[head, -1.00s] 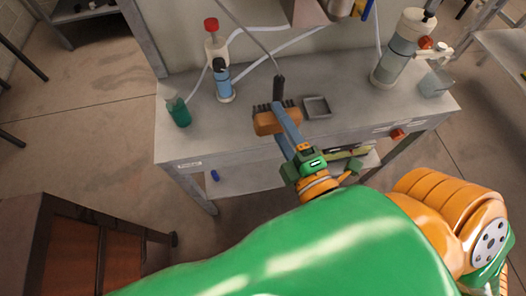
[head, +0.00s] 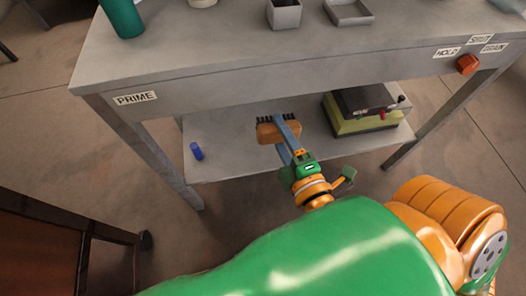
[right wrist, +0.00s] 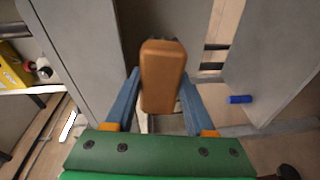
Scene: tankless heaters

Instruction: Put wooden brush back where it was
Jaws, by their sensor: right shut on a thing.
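The wooden brush (head: 277,131) has an orange-brown block and dark bristles. My right gripper (head: 284,127) is shut on it, with its blue fingers on either side of the block. In the head view the brush appears in front of the lower shelf (head: 232,150) of the grey table, below the tabletop's front edge. I cannot tell whether it touches the shelf. In the right wrist view the brush (right wrist: 162,75) fills the space between the fingers, its bristles mostly hidden at the far end. My left gripper is not in view.
A blue cylinder (head: 196,151) is at the shelf's left. A yellow and black device (head: 364,108) is at its right. The tabletop (head: 200,45) holds a green cup (head: 122,17), a grey box (head: 284,14) and a shallow tray (head: 348,11). A brown cabinet (head: 55,250) stands lower left.

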